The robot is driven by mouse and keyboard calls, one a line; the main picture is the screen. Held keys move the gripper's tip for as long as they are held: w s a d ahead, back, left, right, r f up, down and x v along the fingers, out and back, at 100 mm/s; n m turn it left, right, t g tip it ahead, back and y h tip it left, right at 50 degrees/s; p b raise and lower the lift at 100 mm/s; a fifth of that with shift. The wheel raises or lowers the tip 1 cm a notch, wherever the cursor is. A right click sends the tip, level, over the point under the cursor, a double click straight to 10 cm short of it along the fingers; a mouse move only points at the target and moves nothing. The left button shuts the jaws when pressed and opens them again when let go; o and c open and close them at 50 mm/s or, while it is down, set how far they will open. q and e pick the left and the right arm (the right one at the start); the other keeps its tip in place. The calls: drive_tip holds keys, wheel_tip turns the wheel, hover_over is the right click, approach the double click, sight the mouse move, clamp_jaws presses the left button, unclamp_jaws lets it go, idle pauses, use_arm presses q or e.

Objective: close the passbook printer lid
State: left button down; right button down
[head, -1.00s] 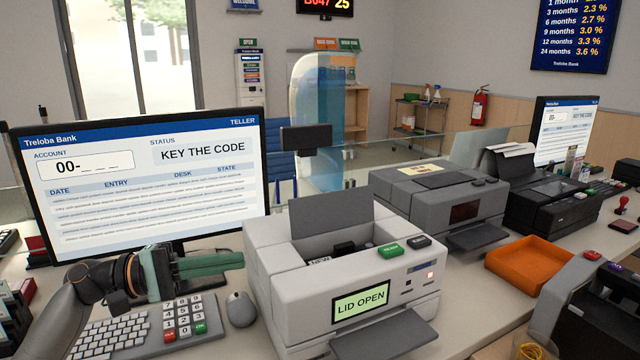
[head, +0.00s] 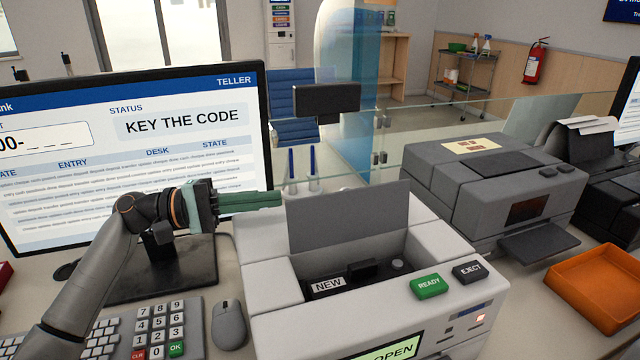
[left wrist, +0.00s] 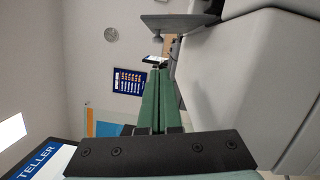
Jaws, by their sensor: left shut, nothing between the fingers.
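The passbook printer (head: 370,310) is a white box on the counter, and its front display, partly cut off, shows "OPEN". Its grey lid (head: 348,217) stands upright at the back of the open bay, where a part labelled "NEW" shows. My left gripper (head: 281,199) has green fingers, shut and empty, level beside the lid's left edge. I cannot tell whether the fingertips touch the lid. In the left wrist view the shut fingers (left wrist: 157,100) point away beside the printer's white side (left wrist: 235,80), with the lid (left wrist: 178,21) near the top. My right gripper is not in view.
A monitor (head: 180,130) stands behind my left arm. A keypad (head: 160,325) and a mouse (head: 229,324) lie left of the printer. A grey printer (head: 490,190) and an orange tray (head: 600,285) are to the right. A glass screen runs behind.

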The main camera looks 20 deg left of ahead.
sight(342, 206)
use_arm(q)
drive_tip(key=x, duration=1)
drive_tip(key=shift+r+p, duration=0.1)
drive_tip(key=shift+p, duration=0.3)
